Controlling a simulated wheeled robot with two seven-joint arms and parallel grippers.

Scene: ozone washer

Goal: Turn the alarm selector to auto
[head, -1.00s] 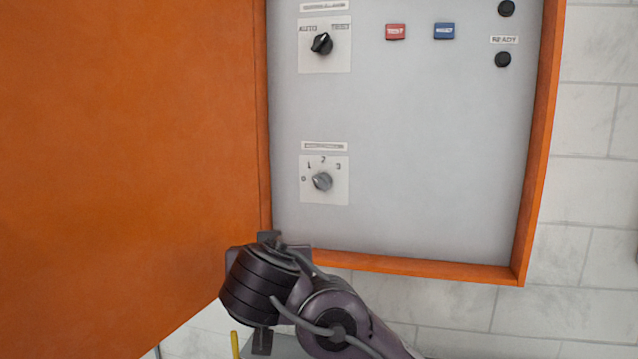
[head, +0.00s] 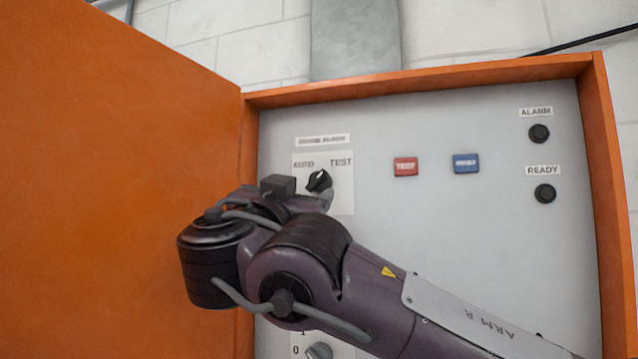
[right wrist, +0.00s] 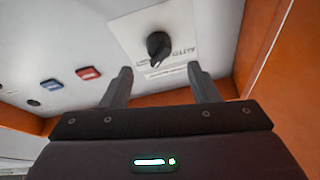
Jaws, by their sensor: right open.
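The alarm selector (head: 319,180) is a black knob on a white plate, with AUTO printed at its upper left and TEST at its upper right. Its pointer seems to lean up and right, toward TEST. My right gripper (head: 303,192) is open and close to the knob, partly covering it in the head view. In the right wrist view the knob (right wrist: 158,46) lies ahead of and between the two spread fingertips of the right gripper (right wrist: 160,72). I see no contact. My left gripper is not in view.
The orange cabinet door (head: 110,190) stands open at the left, close to my right wrist. A red button (head: 405,166), a blue button (head: 466,163) and two black round fittings are to the right. A lower grey knob (head: 319,351) is partly hidden by my arm.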

